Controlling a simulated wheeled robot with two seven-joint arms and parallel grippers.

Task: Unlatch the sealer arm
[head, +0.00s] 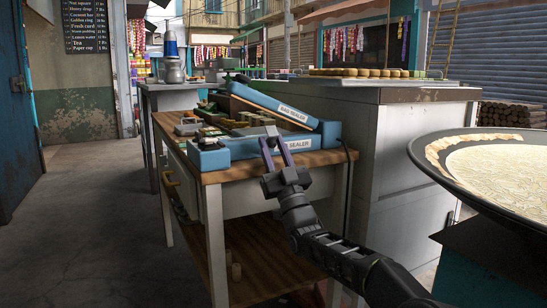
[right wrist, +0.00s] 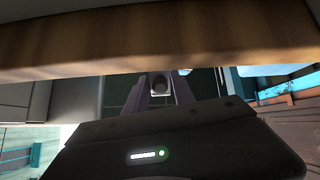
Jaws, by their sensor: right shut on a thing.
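The blue bag sealer lies on the wooden table. Its base (head: 235,149) is long and low, with a white label partly hidden behind my gripper. Its sealer arm (head: 285,107), also blue and labelled, slopes above the base, with its left end raised and its right end down near the base. My right gripper (head: 274,146) reaches up to the base's front side. Its fingers are closed around a small grey piece (head: 270,131) there. In the right wrist view a round-ended grey part shows between the fingers (right wrist: 161,88). My left gripper is not in view.
Several small packets and boxes lie on the wooden table (head: 225,173) behind the sealer. Open floor (head: 95,220) lies to the left.

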